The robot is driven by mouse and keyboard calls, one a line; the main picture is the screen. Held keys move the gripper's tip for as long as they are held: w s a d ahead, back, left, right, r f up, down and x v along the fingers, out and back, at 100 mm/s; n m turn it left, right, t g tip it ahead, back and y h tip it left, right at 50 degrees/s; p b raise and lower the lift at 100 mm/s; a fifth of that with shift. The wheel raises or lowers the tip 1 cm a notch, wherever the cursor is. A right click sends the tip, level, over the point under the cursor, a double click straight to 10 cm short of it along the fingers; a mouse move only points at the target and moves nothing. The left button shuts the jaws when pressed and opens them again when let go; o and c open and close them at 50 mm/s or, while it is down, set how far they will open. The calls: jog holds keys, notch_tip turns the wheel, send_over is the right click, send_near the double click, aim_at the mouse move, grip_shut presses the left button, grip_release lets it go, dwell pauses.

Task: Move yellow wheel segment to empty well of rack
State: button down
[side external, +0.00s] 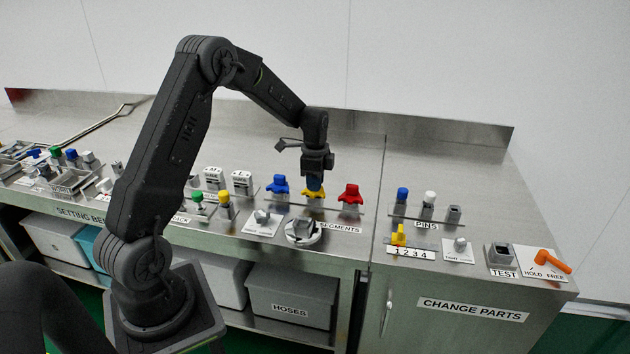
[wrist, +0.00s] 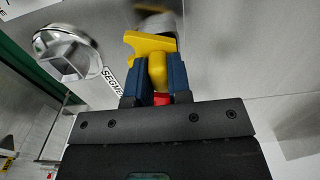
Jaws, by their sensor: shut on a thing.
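The yellow wheel segment (side external: 313,193) is in the segments row, between a blue segment (side external: 278,185) and a red segment (side external: 350,194). My gripper (side external: 314,182) comes down on it from above and is shut on it. In the wrist view the yellow segment (wrist: 148,45) sits between my two blue fingers. A silver post seems to be below it; I cannot tell whether the segment is seated or slightly raised. The rack (side external: 331,211) carries the row. I cannot make out an empty well in it.
In front of the row stands a round wheel fixture (side external: 303,231), also in the wrist view (wrist: 68,52). Green and yellow pieces (side external: 224,199) stand to the left. Pins (side external: 428,203) and an orange handle (side external: 551,261) are on the right. The counter behind the row is clear.

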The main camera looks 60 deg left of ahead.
jog(key=c, duration=1.1)
grip_release()
jog(key=shift+f, duration=0.1)
jog(key=shift+o, duration=0.2)
notch_tip(320, 180, up, 11)
jog(key=s+d+r+n+t, duration=0.1)
jog(key=s+d+r+n, duration=0.15)
jog(key=d+r, duration=0.45)
jog(key=s+d+r+n+t, duration=0.1)
jog(key=s+d+n+t, duration=0.1)
jog(key=s+d, duration=0.6)
jog(key=s+d+n+t, duration=0.2)
jog(key=s+d+n, duration=0.2)
jog(key=s+d, duration=0.4)
jog(key=shift+s+d+r+t, duration=0.15)
jog(key=shift+s+r+t, duration=0.2)
jog(key=shift+s, duration=2.15)
